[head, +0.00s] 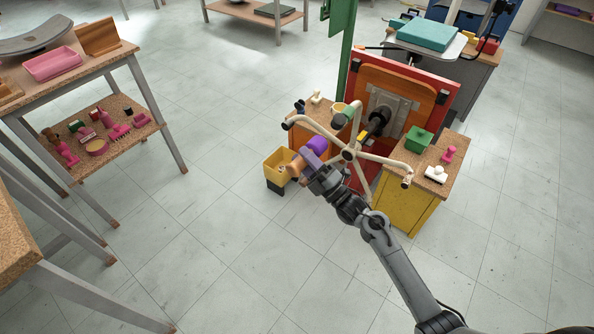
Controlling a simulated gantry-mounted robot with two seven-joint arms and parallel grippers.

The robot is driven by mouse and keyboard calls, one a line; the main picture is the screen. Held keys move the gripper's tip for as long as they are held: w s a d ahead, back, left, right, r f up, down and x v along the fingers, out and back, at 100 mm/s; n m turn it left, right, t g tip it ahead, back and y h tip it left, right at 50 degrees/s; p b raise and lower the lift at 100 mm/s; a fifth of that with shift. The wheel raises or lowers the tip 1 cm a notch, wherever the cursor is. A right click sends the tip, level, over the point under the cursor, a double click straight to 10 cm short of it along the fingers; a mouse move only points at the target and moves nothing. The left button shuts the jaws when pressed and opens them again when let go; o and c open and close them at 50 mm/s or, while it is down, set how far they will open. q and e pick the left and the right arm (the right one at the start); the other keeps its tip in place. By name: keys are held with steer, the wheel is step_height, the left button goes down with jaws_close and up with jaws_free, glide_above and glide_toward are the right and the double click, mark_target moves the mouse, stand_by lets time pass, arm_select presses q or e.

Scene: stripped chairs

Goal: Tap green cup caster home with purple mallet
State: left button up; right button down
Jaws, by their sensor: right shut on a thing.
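The purple mallet (317,143) is held in my right gripper (310,166), which is shut on it in front of the upturned chair base. Its bright purple head shows above the jaws, and a brown wooden part shows to their left. The chair base (378,157) has pale spokes around a dark hub, facing me in front of a red panel. My left gripper is not in view.
A yellow bin (279,168) is close left of the mallet. A cork-topped yellow cabinet (407,205) at right bears a green box (418,139) and small parts. A green post (346,70) rises behind. Tables stand at left; the floor between is clear.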

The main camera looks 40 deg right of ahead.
mark_target(316, 150)
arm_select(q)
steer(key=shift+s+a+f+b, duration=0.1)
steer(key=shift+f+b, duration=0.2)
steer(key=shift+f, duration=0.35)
arm_select(e)
steer(key=shift+d+f, duration=0.25)
steer(key=shift+d, duration=0.1)
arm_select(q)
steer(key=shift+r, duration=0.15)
arm_select(e)
steer(key=shift+p, duration=0.35)
steer(key=shift+w+d+f+b, duration=0.1)
steer(key=shift+w+d+b, duration=0.1)
steer(key=shift+d+b, duration=0.3)
steer(key=shift+w+d+b, duration=0.2)
steer(key=shift+w+d, duration=0.05)
steer(key=shift+d, duration=0.4)
steer(key=shift+w+d+b, duration=0.2)
steer(key=shift+d, duration=0.4)
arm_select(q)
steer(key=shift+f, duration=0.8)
arm_select(e)
steer(key=shift+w+d, duration=0.1)
steer(key=shift+d, duration=0.25)
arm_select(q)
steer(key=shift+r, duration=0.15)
